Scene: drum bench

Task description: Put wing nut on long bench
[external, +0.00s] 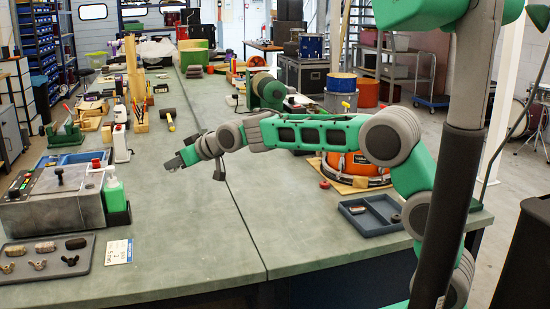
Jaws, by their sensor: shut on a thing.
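My gripper (176,162) is over the long grey-green bench (180,215), left of the seam, pointing left and down. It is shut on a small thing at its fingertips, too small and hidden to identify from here. Several wing-nut-shaped pieces lie in the front row of a grey tray (100,254) at the near left: a pale one (8,267), a brass-coloured one (38,264) and a dark one (70,260). My gripper is well apart from this tray, behind and to its right.
A grey machine box (50,207) and a green bottle (115,195) stand at left. A dark compartment tray (372,226) and an orange drum (350,170) are at right. A hammer (168,117) lies farther back. The bench middle is clear.

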